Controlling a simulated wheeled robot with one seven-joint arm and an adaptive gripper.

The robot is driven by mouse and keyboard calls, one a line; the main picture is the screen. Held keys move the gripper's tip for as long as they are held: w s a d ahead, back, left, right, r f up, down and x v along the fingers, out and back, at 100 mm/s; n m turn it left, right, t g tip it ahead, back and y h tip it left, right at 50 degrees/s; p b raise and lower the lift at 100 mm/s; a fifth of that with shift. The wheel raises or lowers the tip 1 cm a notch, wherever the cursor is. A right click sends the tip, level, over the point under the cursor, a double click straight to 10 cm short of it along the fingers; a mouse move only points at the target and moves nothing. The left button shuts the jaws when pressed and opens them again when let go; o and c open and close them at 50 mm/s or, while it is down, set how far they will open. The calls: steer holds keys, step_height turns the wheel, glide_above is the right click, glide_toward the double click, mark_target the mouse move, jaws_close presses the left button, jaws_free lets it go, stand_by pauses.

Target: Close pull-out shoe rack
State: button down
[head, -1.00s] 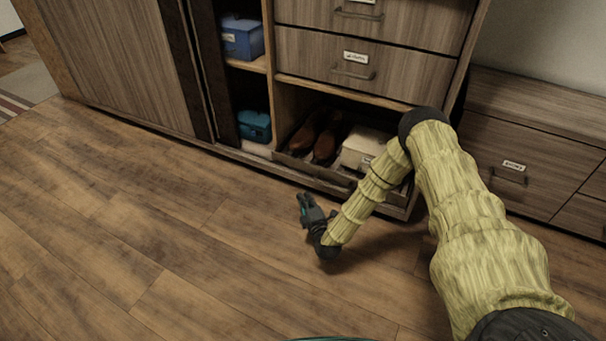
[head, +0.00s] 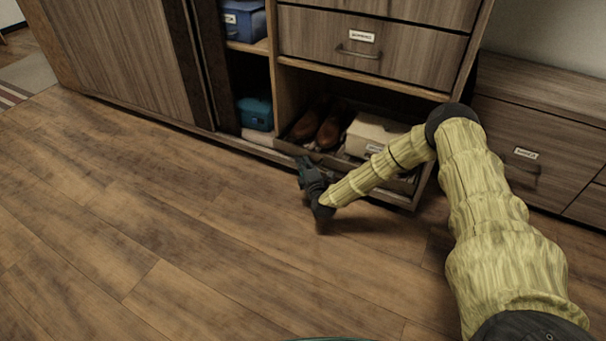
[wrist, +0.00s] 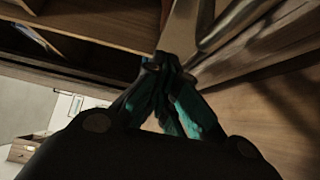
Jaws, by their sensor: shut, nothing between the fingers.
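The pull-out shoe rack (head: 284,148) sits low in the wardrobe, below the drawers. Brown shoes (head: 329,133) and a pale box (head: 371,134) rest in it. Its front edge is close to the cabinet's front; my arm hides its right part, so I cannot tell exactly how far out it stands. My gripper (head: 303,163) is shut and empty, its tips at the left part of the rack's front. In the wrist view the closed teal fingertips (wrist: 170,65) are against or very near a board edge; contact is unclear.
Drawers with handles (head: 358,50) are above the rack. A low chest (head: 535,130) is at right. The wooden floor in front is clear.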

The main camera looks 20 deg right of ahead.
steer(key=shift+w+d+b, duration=0.6)
steer(key=shift+w+d, duration=0.15)
steer(key=shift+f+p, duration=0.15)
steer(key=shift+p, duration=0.25)
